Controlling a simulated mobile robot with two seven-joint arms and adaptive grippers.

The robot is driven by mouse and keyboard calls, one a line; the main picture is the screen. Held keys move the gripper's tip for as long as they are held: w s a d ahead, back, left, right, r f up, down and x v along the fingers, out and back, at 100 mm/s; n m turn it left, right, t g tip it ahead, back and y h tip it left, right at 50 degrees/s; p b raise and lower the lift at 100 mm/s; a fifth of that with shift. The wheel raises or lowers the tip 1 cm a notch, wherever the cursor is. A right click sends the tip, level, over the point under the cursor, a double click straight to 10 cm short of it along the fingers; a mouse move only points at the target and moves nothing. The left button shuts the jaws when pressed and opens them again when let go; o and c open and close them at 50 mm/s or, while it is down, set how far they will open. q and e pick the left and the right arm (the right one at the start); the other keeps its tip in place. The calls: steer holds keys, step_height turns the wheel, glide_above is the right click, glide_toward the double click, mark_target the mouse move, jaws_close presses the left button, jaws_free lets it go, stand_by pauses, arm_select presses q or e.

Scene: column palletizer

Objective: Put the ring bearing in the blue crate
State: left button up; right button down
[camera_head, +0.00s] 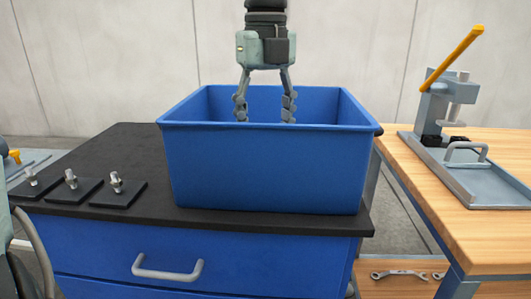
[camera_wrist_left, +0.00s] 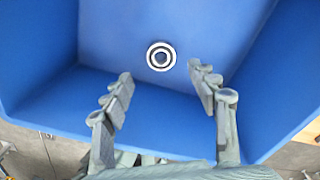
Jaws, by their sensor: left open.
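The blue crate (camera_head: 262,165) stands on the black top of a blue drawer cabinet. Its inside also shows in the left wrist view (camera_wrist_left: 40,60). The ring bearing (camera_wrist_left: 161,45), a silver ring with a dark band, lies flat on the crate's floor. The crate's front wall hides it in the head view. My left gripper (camera_head: 265,107) points down into the crate, its fingertips at about rim height. In the left wrist view its fingers (camera_wrist_left: 160,82) are spread, with nothing between them, and the bearing lies apart beyond the tips. My right gripper is not in view.
Several bolts on dark plates (camera_head: 75,184) stand on the black top (camera_head: 130,145) left of the crate. At right, a wooden table (camera_head: 440,215) bears a press with a yellow lever (camera_head: 450,60) and a grey handled tray (camera_head: 482,182). The crate's walls surround the gripper's fingers.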

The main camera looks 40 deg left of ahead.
arm_select(q)
steer(key=shift+r, duration=1.5)
